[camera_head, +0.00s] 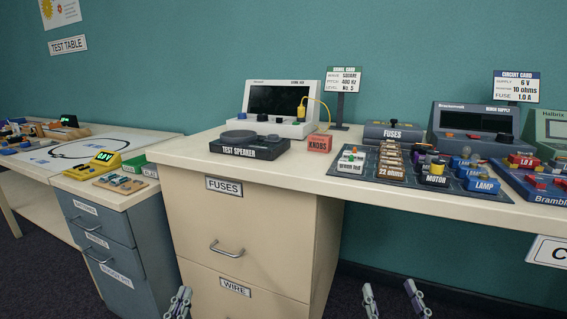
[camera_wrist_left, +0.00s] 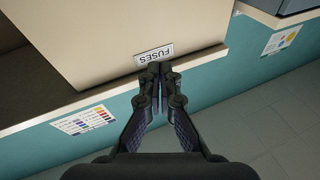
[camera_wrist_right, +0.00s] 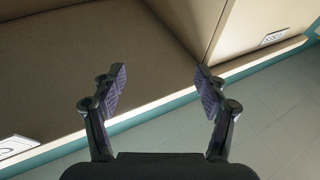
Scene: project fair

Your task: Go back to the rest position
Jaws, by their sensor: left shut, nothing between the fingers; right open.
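My left gripper (camera_head: 180,302) is low at the bottom edge of the head view, in front of the cream drawer cabinet (camera_head: 240,240). It is shut and empty; in the left wrist view its fingertips (camera_wrist_left: 158,72) meet, with the FUSES drawer label (camera_wrist_left: 154,55) showing beyond them. My right gripper (camera_head: 394,298) is low at the bottom edge of the head view, right of the cabinet and below the bench top. It is open and empty; in the right wrist view its fingers (camera_wrist_right: 160,82) are wide apart.
The bench (camera_head: 185,150) holds a test speaker (camera_head: 249,145), a red KNOBS box (camera_head: 319,144), a component mat (camera_head: 405,185) and a bench supply (camera_head: 472,124). Blue-grey drawers (camera_head: 110,245) stand at the left. The space under the bench at right looks clear.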

